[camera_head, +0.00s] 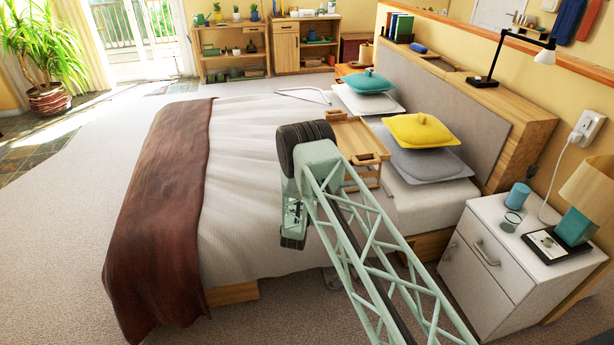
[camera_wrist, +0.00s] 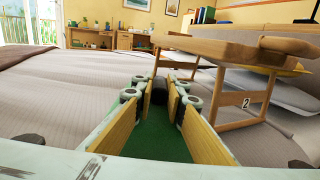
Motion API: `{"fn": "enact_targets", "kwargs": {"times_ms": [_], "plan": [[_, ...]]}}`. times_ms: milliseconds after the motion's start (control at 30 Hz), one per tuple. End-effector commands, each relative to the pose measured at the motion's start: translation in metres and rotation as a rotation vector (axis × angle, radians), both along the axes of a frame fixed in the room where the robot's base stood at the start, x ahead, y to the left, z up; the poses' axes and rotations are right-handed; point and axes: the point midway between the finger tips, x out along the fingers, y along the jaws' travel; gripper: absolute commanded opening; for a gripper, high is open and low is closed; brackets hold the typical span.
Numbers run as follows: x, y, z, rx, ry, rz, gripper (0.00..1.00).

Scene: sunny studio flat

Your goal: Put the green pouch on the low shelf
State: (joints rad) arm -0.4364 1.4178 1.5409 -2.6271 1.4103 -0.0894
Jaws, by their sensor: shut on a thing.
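My gripper (camera_wrist: 160,97) shows in the wrist view, its two tan-padded fingers closed in on a dark green thing. This looks like the green pouch (camera_wrist: 158,145), held between the pads; its far end is hidden. The gripper is over the bed, just left of a wooden bed tray.
The wooden bed tray (camera_head: 357,138) stands on the bed (camera_head: 245,180), close beside my gripper; it also shows in the wrist view (camera_wrist: 235,52). Pillows and a yellow cushion (camera_head: 420,130) lie by the headboard. A white nightstand (camera_head: 500,270) is at right. Carpet left of the bed is clear.

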Motion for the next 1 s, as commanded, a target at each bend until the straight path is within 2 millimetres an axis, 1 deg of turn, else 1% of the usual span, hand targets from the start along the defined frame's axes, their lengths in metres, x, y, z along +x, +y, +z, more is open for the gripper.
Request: {"fn": "enact_targets", "kwargs": {"times_ms": [33,200,400,500,700,1000], "plan": [[-0.009,-0.003,0.003,-0.002,0.001,0.001,0.0],[-0.04,-0.013,0.006,-0.002,0.001,0.001,0.0],[-0.073,-0.024,0.009,-0.002,0.0,0.001,0.0],[-0.085,-0.029,0.01,-0.001,0.0,0.001,0.0],[-0.102,-0.035,0.012,-0.001,-0.001,0.001,0.0],[-0.109,-0.037,0.012,0.0,-0.002,0.0,0.0]]}}
